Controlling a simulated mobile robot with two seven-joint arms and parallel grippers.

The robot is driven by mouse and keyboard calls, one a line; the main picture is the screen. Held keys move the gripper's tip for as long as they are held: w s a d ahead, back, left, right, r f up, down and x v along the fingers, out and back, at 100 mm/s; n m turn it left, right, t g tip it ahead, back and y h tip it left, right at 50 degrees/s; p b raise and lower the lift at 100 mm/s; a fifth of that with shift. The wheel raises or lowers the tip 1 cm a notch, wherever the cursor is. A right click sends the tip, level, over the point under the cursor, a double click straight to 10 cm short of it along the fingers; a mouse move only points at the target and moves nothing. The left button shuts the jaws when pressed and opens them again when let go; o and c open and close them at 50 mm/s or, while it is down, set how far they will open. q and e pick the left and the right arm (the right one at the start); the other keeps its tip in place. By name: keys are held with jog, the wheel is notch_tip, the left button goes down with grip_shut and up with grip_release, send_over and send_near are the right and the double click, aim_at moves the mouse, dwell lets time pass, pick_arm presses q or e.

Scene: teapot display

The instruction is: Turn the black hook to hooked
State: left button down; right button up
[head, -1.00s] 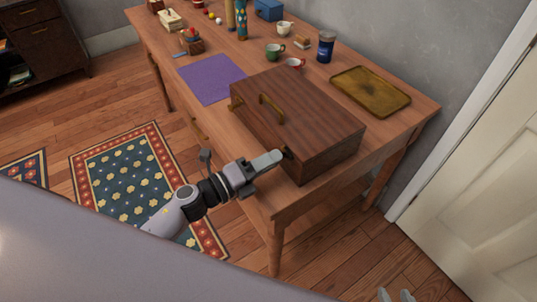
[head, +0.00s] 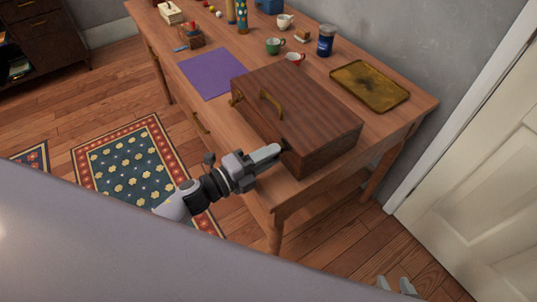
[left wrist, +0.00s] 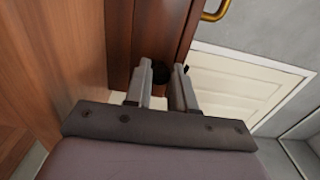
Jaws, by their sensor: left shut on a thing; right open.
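A dark wooden box (head: 310,115) with a brass handle (head: 271,103) stands on the table. The black hook (head: 285,145) is on its front side, near the right end, and is mostly hidden by my left gripper (head: 277,151). In the left wrist view, the hook's dark round part (left wrist: 160,72) shows between the two fingers of my left gripper (left wrist: 161,78), against the box. The left gripper is shut on the hook; the hook's exact angle is hard to tell. My right gripper (head: 397,287) is open and empty at the bottom edge, away from the table.
The wooden table (head: 292,192) has a narrow bare strip before the box. A purple mat (head: 211,74) lies to the left. A brass tray (head: 370,86), a blue jar (head: 326,41) and cups (head: 275,46) stand behind. A white door (head: 480,190) is at right.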

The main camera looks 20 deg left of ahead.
pick_arm(q)
jog(key=c, duration=1)
grip_release()
jog(key=shift+o, duration=0.2)
jog(key=shift+s+a+f, duration=0.1)
jog(key=shift+s+a, duration=0.25)
jog(key=shift+s, duration=0.1)
jog(key=v, duration=0.6)
jog(key=shift+b, duration=0.35)
jog(key=s+a+f+n+g+y, duration=0.1)
jog(key=s+f+n+y, duration=0.3)
jog(key=n, duration=0.7)
jog(key=s+a+f+n+g+y+p, duration=0.1)
jog(key=s+f+n+g+y, duration=0.1)
jog(key=s+f+n+y, duration=0.2)
jog(key=s+f+n, duration=0.1)
jog(key=s+n, duration=0.2)
jog(key=n, duration=0.5)
jog(key=shift+s+g+y+p, duration=0.3)
jog(key=shift+s+y, duration=0.05)
jog(key=shift+y, duration=0.05)
